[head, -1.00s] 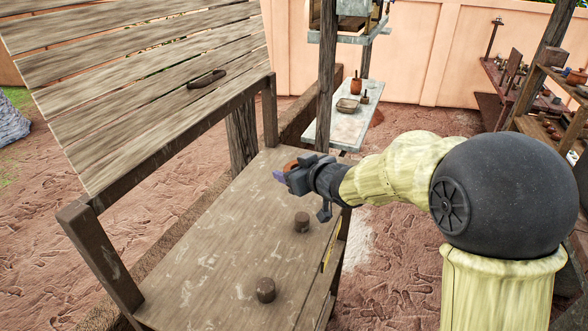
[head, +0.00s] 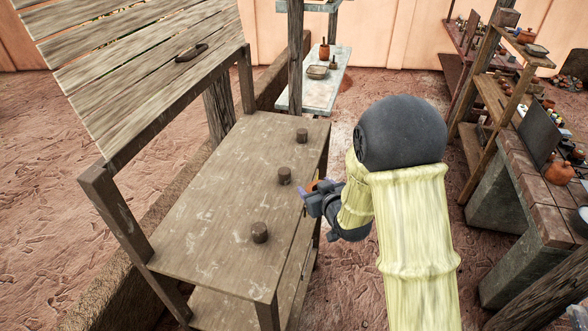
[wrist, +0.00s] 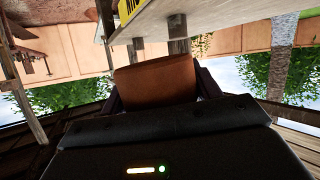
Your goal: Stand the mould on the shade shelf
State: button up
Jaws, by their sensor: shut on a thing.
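My gripper (head: 309,190) is shut on the mould, a plain orange-brown piece (head: 316,184). In the wrist view the mould (wrist: 155,80) fills the gap between the dark fingers, and its lower part is hidden by my gripper. The shade shelf (head: 205,205) is a weathered wooden top under a slanted slatted screen. My gripper is at the shelf's right edge in the head view; its exact height against the top is unclear. In the wrist view a plank edge with a yellow sign (wrist: 130,8) lies beyond the mould.
Three short dark brown cylinders (head: 284,176) stand in a row along the shelf's right side. The left part of the top is clear. A pale bench (head: 320,90) with pots is behind. Brick counter (head: 540,185) and racks stand right.

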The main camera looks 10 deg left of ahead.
jog(key=s+d+f+m+t+h, duration=0.1)
jog(key=s+d+f+m+h, duration=0.15)
jog(key=d+f, duration=0.7)
jog(key=s+d+f+m+t+h, duration=0.1)
jog(key=s+d+f+m+h, duration=0.2)
jog(key=d+f, duration=0.6)
notch_tip(320, 180, down, 11)
jog(key=w+d+h+b, duration=0.1)
jog(key=d+b, duration=0.2)
jog(key=b, duration=0.8)
jog(key=shift+w+r+m+b, duration=0.15)
jog(key=shift+r+m+b, duration=0.05)
jog(key=shift+m+b, duration=0.15)
